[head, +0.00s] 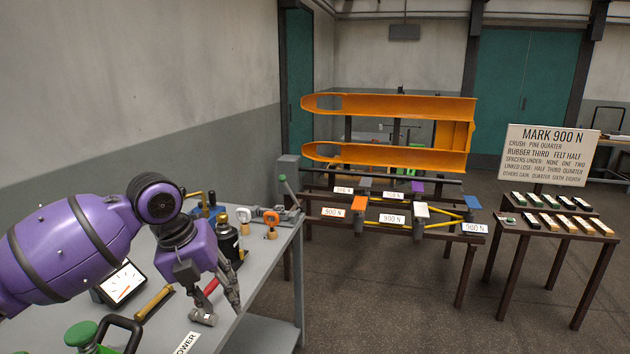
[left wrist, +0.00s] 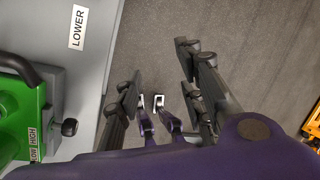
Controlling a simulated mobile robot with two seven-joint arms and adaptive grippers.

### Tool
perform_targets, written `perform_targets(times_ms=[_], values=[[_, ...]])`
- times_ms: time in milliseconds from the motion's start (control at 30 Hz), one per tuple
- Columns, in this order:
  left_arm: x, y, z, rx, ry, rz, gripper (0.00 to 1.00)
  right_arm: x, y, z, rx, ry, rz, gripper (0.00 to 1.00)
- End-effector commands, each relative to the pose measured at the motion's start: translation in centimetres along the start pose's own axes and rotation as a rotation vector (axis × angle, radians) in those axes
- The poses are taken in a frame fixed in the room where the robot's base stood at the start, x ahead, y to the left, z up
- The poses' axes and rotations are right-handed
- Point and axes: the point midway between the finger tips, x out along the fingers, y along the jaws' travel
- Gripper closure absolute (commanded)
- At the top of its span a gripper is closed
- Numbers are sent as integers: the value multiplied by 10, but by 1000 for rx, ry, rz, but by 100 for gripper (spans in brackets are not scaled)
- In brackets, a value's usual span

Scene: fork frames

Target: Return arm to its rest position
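My purple left arm (head: 75,245) comes in from the left in the head view, bent at a dark joint. Its left gripper (head: 215,300) points down by the right edge of the grey workbench (head: 262,262). My right arm and right gripper do not show in the head view.
Beyond stand an orange fork frame (head: 390,106), a sign (head: 548,155) and a small table of blocks (head: 556,228). The floor (head: 380,300) right of the bench is clear.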

Motion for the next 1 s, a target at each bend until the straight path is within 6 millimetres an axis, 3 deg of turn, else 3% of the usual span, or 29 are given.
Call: perform_targets(times_ms=[100,200,333,467,633,767,1000], values=[[11,-32,28,-269,-140,-127,64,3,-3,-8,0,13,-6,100],[36,-51,40,-535,-205,-273,64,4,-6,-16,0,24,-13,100],[81,-63,34,-900,-204,-491,64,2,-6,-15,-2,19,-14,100],[125,-58,10,-1253,-138,-699,64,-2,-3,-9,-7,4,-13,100],[170,-28,-39,-1638,-32,-896,64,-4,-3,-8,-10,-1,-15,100],[199,10,-87,-1891,24,-998,64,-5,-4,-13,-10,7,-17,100],[240,98,-201,-2267,-3,-1055,64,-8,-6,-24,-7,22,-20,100]])
